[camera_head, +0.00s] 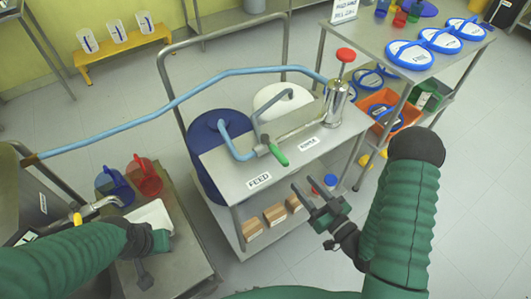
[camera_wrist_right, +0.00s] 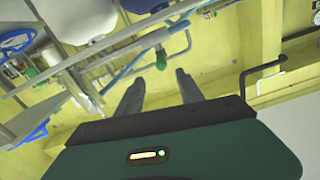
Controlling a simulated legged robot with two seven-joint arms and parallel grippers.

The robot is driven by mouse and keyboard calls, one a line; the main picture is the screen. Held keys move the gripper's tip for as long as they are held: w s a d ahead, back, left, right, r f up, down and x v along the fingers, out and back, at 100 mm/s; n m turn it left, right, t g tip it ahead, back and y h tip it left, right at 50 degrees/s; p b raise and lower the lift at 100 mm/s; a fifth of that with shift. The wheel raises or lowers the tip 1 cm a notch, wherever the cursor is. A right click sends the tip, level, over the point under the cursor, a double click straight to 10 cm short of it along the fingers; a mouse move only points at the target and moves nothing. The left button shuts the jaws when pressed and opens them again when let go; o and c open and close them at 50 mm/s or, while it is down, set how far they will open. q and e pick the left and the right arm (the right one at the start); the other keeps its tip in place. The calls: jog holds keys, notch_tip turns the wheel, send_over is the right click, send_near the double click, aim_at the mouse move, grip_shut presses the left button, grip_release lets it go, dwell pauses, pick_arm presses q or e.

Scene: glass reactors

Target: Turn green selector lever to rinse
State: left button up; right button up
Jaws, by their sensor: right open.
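The green selector lever (camera_head: 278,154) sits on the pipe fitting at the front of the steel cart top, between the FEED label (camera_head: 259,180) and a second label (camera_head: 308,142) too small to read surely. Its green handle points down and right, between the labels. My right gripper (camera_head: 309,190) is open and empty, in front of the cart and apart from the lever. In the right wrist view a green handle, likely the lever (camera_wrist_right: 161,60), shows beyond the gap between the open fingers (camera_wrist_right: 158,80). My left gripper (camera_head: 146,275) is low at the left; its fingers are unclear.
A steel pump with a red knob (camera_head: 346,55) stands at the cart's back right. A blue hose (camera_head: 190,92) runs left. Blue drum (camera_head: 207,135) and white drum (camera_head: 283,103) stand behind the top. Red and blue jugs stand left. A shelf (camera_head: 385,70) with blue-rimmed lids is at right.

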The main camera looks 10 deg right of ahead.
jog(key=b, duration=0.5)
send_near(274, 149)
jog(key=b+x, duration=0.1)
jog(key=x, duration=0.2)
jog(key=f+b+x, duration=0.1)
jog(key=b+x, duration=0.1)
jog(key=x, duration=0.1)
jog(key=b+x, duration=0.2)
jog(key=x, duration=0.1)
jog(key=shift+w+d+f, duration=0.15)
jog(key=shift+w+f, duration=0.1)
jog(key=shift+w, duration=0.2)
jog(key=shift+w+a+r, duration=0.1)
jog(key=shift+w+a, duration=0.15)
jog(key=shift+w, duration=0.2)
grip_shut()
